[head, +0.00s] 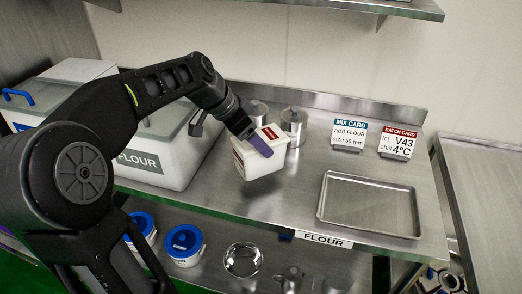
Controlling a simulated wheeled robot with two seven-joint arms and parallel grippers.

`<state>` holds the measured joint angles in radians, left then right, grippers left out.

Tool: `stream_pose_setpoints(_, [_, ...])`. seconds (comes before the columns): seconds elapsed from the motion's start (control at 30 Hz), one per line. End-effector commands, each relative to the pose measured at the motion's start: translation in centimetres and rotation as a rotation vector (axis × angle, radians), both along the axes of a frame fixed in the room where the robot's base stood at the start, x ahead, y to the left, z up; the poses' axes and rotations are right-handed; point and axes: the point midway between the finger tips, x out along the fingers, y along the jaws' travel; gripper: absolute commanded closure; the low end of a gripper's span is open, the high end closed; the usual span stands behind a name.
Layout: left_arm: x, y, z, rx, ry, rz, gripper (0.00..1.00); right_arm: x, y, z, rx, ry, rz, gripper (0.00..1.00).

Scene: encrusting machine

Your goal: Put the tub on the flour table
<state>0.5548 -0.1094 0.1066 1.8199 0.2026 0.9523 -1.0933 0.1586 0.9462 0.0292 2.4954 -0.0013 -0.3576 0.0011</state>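A small white tub (265,167) with red labels is in the middle of the head view. My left gripper (258,143) comes in from the left, with one purple finger showing on the tub's top. It appears shut on the tub's rim; the other finger is hidden. The tub looks slightly tilted and seems to hang over the steel flour table (290,205), with a shadow below it; the exact gap is hard to tell. A FLOUR label (323,240) is on the table's front edge. My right gripper is not in view.
Metal canisters (293,125) stand close behind the tub. A large white FLOUR bin (175,165) is at left. An empty metal tray (370,204) lies at right, below a mix card (348,136) and batch card (397,143). Blue-lidded tubs (184,243) sit on the lower shelf.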

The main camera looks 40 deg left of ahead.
Motion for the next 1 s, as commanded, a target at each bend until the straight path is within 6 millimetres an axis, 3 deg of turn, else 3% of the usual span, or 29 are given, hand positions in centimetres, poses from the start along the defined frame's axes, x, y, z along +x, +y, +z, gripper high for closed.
stream_pose_setpoints(0.37, [0.1, 0.0, -0.2, 0.002, -0.006, 0.000, 1.00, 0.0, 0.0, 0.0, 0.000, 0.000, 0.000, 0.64])
stream_pose_setpoints(0.7, [0.1, 0.0, -3.7, 0.001, -0.005, 0.001, 1.00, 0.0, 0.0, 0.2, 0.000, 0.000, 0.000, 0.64])
stream_pose_setpoints(1.0, [0.1, 0.0, -3.9, 0.002, -0.006, 0.000, 1.00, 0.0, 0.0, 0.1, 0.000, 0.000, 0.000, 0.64])
